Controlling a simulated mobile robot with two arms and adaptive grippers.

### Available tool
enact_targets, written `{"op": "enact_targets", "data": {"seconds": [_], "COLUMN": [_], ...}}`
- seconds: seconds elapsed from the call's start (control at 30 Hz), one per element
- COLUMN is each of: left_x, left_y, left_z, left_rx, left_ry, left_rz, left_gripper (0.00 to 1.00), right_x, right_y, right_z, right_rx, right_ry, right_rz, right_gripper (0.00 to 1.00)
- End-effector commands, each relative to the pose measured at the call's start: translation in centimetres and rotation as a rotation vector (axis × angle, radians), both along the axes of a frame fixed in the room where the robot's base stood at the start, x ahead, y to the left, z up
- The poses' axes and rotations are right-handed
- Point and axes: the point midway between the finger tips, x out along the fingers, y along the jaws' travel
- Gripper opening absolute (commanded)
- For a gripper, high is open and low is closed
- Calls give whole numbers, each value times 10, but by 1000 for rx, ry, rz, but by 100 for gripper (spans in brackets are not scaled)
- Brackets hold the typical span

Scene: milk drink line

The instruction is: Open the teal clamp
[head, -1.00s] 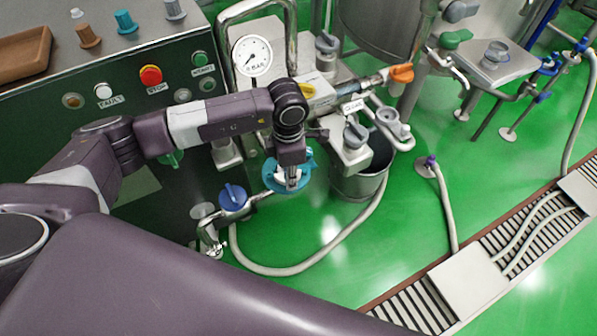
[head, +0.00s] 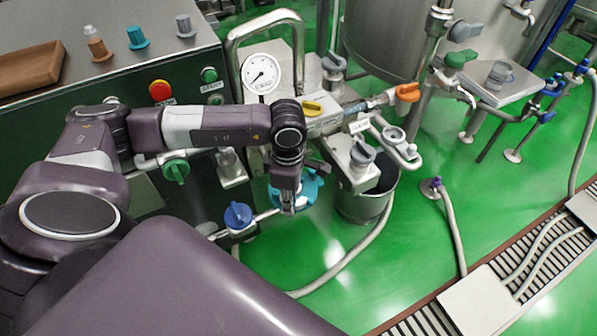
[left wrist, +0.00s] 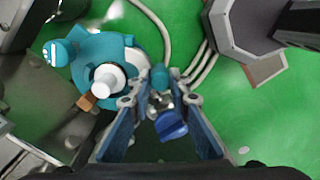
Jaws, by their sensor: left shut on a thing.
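The teal clamp (head: 312,186) sits on the pipework beside the metal bucket, partly hidden by my left gripper. In the left wrist view, the teal clamp (left wrist: 88,52) is a rounded body around a white round end, left of the fingers. My left gripper (head: 288,207) points down at the clamp's near left side. In the wrist view, my left gripper's fingertips (left wrist: 160,94) are closed in around a small metal part with a teal knob (left wrist: 160,76). The exact contact is partly hidden. My right gripper is not in view.
A blue valve handle (head: 238,215) stands just left of the gripper, and a green one (head: 176,171) farther left. A pressure gauge (head: 260,73) and bent metal rail stand behind my arm. A metal bucket (head: 362,205) is close on the right.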

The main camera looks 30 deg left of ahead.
Motion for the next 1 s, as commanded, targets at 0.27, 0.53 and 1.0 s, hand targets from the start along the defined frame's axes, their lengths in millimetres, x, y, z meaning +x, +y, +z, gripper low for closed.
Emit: {"op": "enact_targets", "data": {"seconds": [0.27,0.53,1.0], "left_x": [1,1,2], "left_y": [0,0,0], "left_z": [2,1,41], "left_rx": [-3,-3,-3], "left_ry": [-6,-4,-9], "left_rz": [0,0,0], "left_gripper": [0,25,25], "right_x": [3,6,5], "right_y": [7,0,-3], "right_z": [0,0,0], "right_rx": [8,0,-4], "right_ry": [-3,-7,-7], "right_rz": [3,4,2], "right_gripper": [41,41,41]}}
